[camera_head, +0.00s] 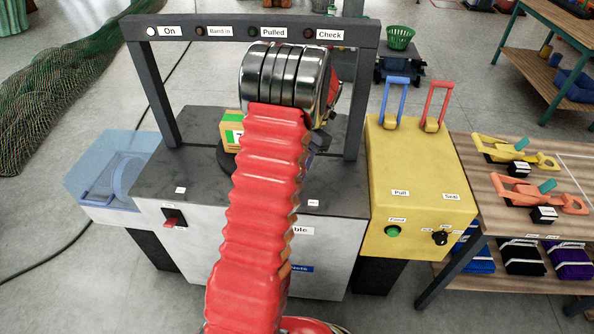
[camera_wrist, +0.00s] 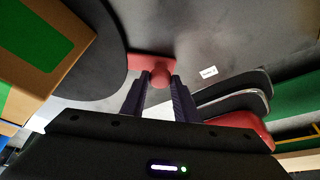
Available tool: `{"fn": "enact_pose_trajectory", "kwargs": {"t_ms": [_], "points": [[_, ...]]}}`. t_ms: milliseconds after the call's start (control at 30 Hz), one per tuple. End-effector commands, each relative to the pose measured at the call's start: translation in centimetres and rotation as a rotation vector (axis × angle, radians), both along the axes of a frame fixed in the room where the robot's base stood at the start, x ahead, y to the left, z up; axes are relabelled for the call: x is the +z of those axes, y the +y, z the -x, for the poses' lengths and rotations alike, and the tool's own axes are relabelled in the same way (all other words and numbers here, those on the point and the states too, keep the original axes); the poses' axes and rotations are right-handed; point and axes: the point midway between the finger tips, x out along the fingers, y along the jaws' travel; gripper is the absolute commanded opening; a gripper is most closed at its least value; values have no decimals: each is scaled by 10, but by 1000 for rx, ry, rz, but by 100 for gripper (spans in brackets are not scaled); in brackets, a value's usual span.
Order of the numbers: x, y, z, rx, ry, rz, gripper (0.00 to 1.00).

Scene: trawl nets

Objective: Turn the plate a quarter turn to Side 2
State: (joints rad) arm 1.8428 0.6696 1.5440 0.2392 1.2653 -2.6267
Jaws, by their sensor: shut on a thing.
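The plate (camera_wrist: 108,55) is a dark round disc in the wrist view. A sliver of it (camera_head: 224,162) shows left of my arm in the head view; the rest is hidden. A brown box with a green patch (camera_wrist: 45,45) sits on it, and part of the box (camera_head: 231,130) shows in the head view. A red knob on a red tab (camera_wrist: 152,62) is at the plate's edge. My gripper (camera_wrist: 160,84) is shut on this knob, one finger on each side. In the head view my arm hides most of the plate and the knob.
A dark frame (camera_head: 365,95) arches over the grey machine top (camera_head: 160,185); its On lamp (camera_head: 151,31) is lit white. A yellow unit (camera_head: 420,165) with blue and red levers stands right. A wooden bench (camera_head: 465,150) with strapping tools is farther right.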

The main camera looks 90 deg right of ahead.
Motion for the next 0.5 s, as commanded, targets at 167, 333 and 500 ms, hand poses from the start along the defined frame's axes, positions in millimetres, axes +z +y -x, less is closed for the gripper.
{"fn": "enact_pose_trajectory", "kwargs": {"t_ms": [167,333,500], "points": [[1,-3,3,-1,5,10,0],[1,-3,3,-2,6,12,32],[0,-2,3,-2,5,8,44]]}}
